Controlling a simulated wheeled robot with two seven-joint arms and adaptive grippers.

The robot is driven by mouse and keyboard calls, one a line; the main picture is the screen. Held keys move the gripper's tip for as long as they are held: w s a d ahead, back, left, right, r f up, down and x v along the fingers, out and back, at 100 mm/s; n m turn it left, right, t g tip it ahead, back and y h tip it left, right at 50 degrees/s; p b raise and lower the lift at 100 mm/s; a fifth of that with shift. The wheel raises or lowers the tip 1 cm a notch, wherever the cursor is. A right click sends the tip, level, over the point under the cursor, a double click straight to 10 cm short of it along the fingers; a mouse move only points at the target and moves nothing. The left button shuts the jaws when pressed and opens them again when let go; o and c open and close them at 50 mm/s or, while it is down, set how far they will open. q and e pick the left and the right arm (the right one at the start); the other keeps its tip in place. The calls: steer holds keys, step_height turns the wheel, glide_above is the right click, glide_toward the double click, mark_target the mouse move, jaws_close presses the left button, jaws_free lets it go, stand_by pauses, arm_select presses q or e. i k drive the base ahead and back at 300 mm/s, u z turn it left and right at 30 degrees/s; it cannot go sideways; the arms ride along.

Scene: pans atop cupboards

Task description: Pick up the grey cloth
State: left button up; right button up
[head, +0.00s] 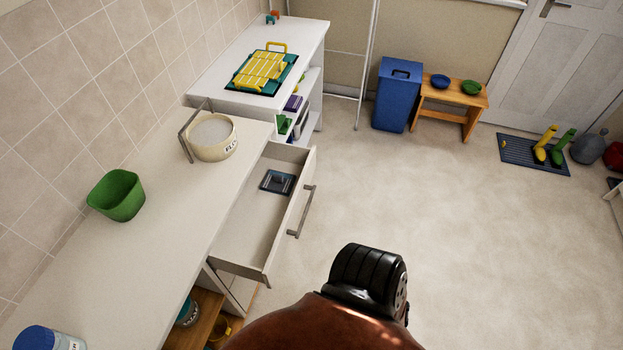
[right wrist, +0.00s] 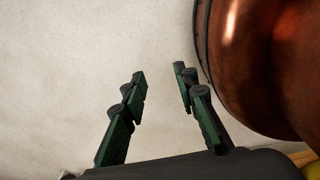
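A small folded grey cloth (head: 278,182) with bluish edges lies flat on the floor of the open drawer (head: 240,225), towards its far end. It is small in the head view, and it does not show in the right wrist view. My right gripper (right wrist: 160,74) shows only in the right wrist view. Its two dark green fingers stand apart with nothing between them, above pale floor. It is not near the cloth in any view. My left gripper is not in view.
The drawer's front with its handle (head: 301,211) sticks out from under the white counter (head: 150,240). A flour pot (head: 213,140) and a green bowl (head: 117,195) stand on the counter. A blue bin (head: 397,95) and a wooden bench (head: 450,97) stand at the back. The floor between is clear.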

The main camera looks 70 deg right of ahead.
mark_target(279, 183)
steer(key=z, duration=1.35)
steer(key=k, duration=0.15)
steer(key=z, duration=1.5)
steer(key=i, duration=0.85)
steer(key=u, duration=2.15)
steer(key=i, duration=0.15)
steer(key=z, duration=0.1)
